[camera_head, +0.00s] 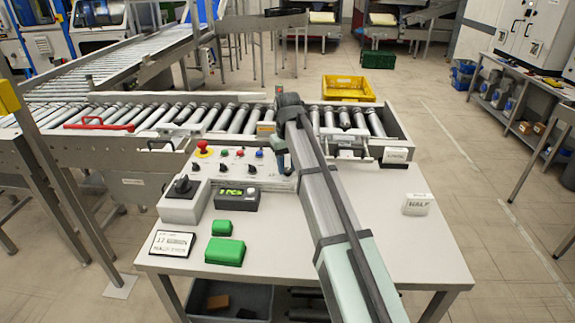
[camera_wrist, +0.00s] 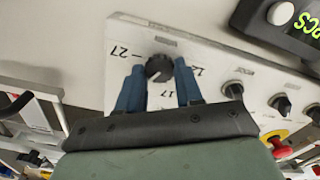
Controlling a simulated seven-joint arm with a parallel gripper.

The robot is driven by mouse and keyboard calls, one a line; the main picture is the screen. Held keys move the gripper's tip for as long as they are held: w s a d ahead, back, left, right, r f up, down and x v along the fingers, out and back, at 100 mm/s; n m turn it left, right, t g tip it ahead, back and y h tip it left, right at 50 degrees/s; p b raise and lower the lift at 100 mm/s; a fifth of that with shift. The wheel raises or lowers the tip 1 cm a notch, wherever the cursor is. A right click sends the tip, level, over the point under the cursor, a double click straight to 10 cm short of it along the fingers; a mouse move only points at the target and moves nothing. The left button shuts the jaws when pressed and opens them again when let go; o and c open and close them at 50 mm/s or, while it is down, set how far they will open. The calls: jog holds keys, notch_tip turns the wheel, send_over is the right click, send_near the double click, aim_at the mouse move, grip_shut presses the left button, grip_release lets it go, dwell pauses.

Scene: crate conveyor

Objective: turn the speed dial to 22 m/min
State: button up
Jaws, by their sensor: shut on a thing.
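The speed dial (camera_wrist: 158,69) is a small black knob on a pale control panel (camera_wrist: 215,62), with printed numbers around it; 27 and 17 can be read in the wrist view. A short light mark shows on the knob, but I cannot tell exactly which number it points to. My gripper (camera_wrist: 158,78) has its two blue fingers on either side of the knob, shut on it. In the head view my gripper (camera_head: 281,163) is at the right end of the control panel (camera_head: 225,169), and the dial is hidden behind it.
Beside the dial are several black knobs (camera_wrist: 282,103) and a red emergency button (camera_head: 203,148). A display box (camera_head: 237,199), a grey box with a rotary switch (camera_head: 183,208), green blocks (camera_head: 225,252) and a card (camera_head: 171,244) stand on the table (camera_head: 275,262). The roller conveyor (camera_head: 222,119) runs behind.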

aim_at(288, 170)
jog(key=o, duration=1)
jog(key=shift+o, duration=0.2)
jog(key=shift+r, duration=0.1)
notch_tip(288, 170, up, 14)
jog(key=shift+f, duration=0.2)
